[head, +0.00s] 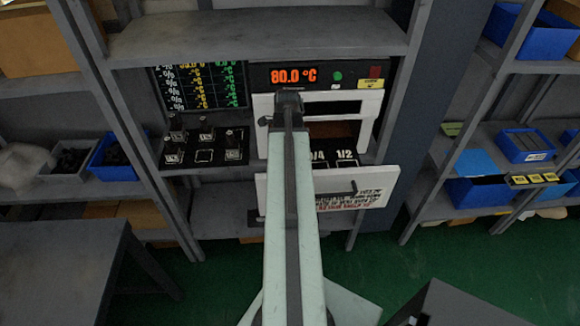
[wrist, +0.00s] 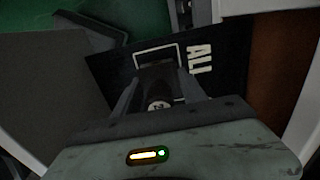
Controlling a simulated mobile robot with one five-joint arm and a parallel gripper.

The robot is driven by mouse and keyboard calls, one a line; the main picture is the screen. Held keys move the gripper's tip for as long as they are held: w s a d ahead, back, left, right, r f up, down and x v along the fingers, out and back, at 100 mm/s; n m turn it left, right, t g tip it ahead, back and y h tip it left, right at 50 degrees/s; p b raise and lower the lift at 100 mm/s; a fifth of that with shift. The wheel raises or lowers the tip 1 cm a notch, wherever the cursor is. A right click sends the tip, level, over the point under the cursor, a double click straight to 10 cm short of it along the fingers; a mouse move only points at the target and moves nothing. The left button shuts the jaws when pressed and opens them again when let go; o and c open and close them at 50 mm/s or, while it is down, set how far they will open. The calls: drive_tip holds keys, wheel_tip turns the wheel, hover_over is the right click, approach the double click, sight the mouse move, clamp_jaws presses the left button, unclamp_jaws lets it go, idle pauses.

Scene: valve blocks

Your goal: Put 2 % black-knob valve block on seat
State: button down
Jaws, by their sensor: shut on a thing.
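My gripper (wrist: 160,88) is shut on a dark valve block (wrist: 157,74) in the wrist view. Its round knob end (wrist: 158,106) carries a pale mark that looks like a 2. A black seat plate (wrist: 225,62) with a white square outline and the lettering ALL lies beyond the block. The block overlaps the outline in this view; whether it touches the plate I cannot tell. In the head view my arm's end (head: 288,103) is in front of the oven, and it hides the held block.
The oven (head: 265,105) reads 80.0 °C, and its front door (head: 330,185) is lowered. Black plates marked 0/4 and 1/2 (head: 345,155) show inside. A black rack (head: 204,155) at left has several valve blocks and an empty outlined square. Shelf uprights flank the oven.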

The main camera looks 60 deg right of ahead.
wheel_tip(320, 180, down, 3)
drive_tip(key=shift+f+b, duration=0.2)
drive_tip(key=shift+b, duration=0.9)
drive_tip(key=shift+r, duration=0.3)
drive_tip(key=shift+f, duration=0.25)
drive_tip(key=c, duration=0.7)
unclamp_jaws()
drive_tip(key=shift+r, duration=0.1)
drive_tip(key=shift+o, duration=0.2)
wheel_tip(320, 180, up, 12)
drive_tip(key=p, duration=1.2)
drive_tip(key=shift+r+p, duration=0.25)
drive_tip(key=shift+p, duration=0.1)
drive_tip(key=shift+f, duration=0.1)
